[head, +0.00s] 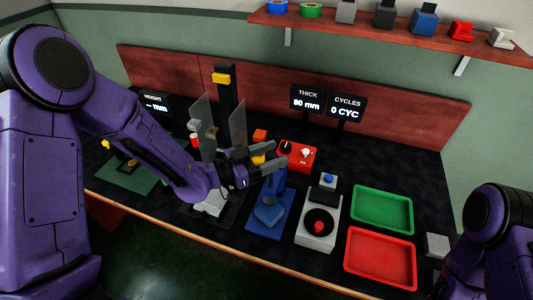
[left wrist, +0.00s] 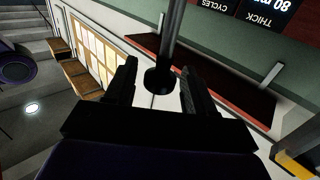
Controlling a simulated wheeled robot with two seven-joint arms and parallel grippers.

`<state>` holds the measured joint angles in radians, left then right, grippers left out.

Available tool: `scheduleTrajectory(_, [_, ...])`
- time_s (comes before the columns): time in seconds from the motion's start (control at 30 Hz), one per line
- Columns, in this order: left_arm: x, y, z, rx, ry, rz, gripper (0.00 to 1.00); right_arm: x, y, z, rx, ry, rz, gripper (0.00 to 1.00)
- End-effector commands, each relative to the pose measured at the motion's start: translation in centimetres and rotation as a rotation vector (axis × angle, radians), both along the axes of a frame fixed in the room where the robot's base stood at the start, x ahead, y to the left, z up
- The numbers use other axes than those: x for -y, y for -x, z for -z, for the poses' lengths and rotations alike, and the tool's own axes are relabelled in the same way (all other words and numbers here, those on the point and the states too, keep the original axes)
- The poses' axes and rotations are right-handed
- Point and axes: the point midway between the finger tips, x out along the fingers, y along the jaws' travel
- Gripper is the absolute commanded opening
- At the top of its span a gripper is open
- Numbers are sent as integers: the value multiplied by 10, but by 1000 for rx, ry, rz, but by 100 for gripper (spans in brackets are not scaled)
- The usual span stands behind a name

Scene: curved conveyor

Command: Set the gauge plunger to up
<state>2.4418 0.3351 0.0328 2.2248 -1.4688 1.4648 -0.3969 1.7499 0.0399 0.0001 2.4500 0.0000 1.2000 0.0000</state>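The blue gauge (head: 270,212) stands on a blue mat right of the middle in the head view; its upper part lies just below and behind my left gripper. My left gripper (head: 279,158) points right above it, with its fingers spread. In the left wrist view, my left gripper (left wrist: 158,85) shows open, with a dark rod ending in a round disc (left wrist: 158,82) between its fingers. The rod looks like the plunger, but I cannot tell whether a finger touches it. The THICK display (head: 308,99) reads 80 mm. My right gripper is out of view.
A red box with knobs (head: 298,156) stands behind the gauge. A grey box with a red button (head: 318,222), a green tray (head: 408,192) and a red tray (head: 348,258) lie to the right. A black column (head: 226,92) with clear panels stands left of the gripper.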

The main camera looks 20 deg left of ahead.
Motion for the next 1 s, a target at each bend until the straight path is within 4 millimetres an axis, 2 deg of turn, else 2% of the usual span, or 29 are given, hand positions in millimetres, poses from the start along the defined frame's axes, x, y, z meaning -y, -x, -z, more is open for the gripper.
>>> scheduleTrajectory(0.17, [-10, 7, 2, 1, 0, -3, 54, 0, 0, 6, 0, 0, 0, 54])
scheduleTrajectory(0.4, [-51, 46, 2, 4, 0, -4, 54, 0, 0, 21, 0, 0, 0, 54])
scheduleTrajectory(0.6, [-74, 68, 1, 2, 1, -1, 54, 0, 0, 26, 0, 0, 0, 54])
scheduleTrajectory(1.0, [-78, 72, 0, 0, 1, 0, 54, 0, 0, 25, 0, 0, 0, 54])
